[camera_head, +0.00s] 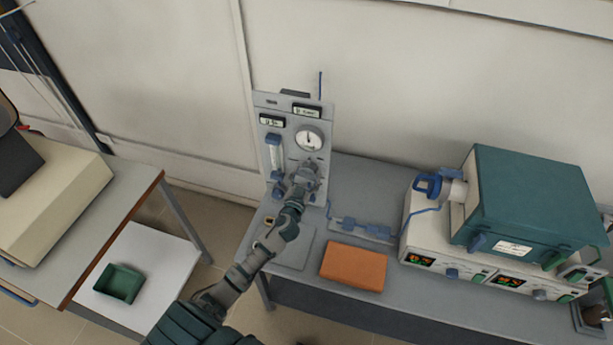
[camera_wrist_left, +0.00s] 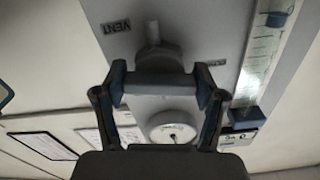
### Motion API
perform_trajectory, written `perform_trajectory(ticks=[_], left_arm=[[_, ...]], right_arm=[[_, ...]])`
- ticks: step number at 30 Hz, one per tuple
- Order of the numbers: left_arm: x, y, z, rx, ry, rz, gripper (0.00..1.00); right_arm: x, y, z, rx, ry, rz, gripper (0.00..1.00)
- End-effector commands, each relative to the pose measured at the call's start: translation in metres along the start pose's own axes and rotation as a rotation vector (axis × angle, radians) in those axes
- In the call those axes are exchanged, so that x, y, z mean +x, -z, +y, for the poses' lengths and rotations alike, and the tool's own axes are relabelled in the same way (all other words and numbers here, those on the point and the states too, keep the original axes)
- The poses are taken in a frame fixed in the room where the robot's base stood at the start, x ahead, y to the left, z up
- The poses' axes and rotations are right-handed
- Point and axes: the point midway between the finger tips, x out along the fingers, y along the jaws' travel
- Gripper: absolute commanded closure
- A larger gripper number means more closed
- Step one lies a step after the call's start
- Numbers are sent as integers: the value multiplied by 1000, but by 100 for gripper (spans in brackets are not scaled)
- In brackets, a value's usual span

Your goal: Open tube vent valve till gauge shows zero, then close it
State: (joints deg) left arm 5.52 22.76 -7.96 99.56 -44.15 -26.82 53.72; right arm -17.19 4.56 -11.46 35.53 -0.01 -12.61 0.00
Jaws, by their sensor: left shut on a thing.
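The grey gas panel (camera_head: 293,102) stands upright at the back of the bench, with a round white gauge (camera_head: 308,138) near its upper right. The gauge needle seems to point roughly upward; its value is too small to read. My left gripper (camera_head: 305,178) is at the panel's lower right and hides the valve there. In the left wrist view, my left gripper (camera_wrist_left: 161,86) is shut on the grey vent valve handle (camera_wrist_left: 158,78), beside an upside-down VENT label (camera_wrist_left: 117,26). The gauge (camera_wrist_left: 173,129) also shows there, its needle unclear. My right gripper is out of view.
A flowmeter tube (camera_head: 275,154) is on the panel's left side. An orange block (camera_head: 354,266) and blue fittings (camera_head: 360,229) lie on the bench. A teal-topped furnace (camera_head: 535,200) stands at right. A green tray (camera_head: 119,283) is on the lower left table.

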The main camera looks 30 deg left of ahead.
Motion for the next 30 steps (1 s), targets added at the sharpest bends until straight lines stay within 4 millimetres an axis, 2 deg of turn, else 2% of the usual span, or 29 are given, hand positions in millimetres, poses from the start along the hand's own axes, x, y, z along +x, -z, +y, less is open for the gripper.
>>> perform_trajectory(ticks=[30], left_arm=[[0,1,1,957,-2,1,65]], right_arm=[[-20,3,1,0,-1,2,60]])
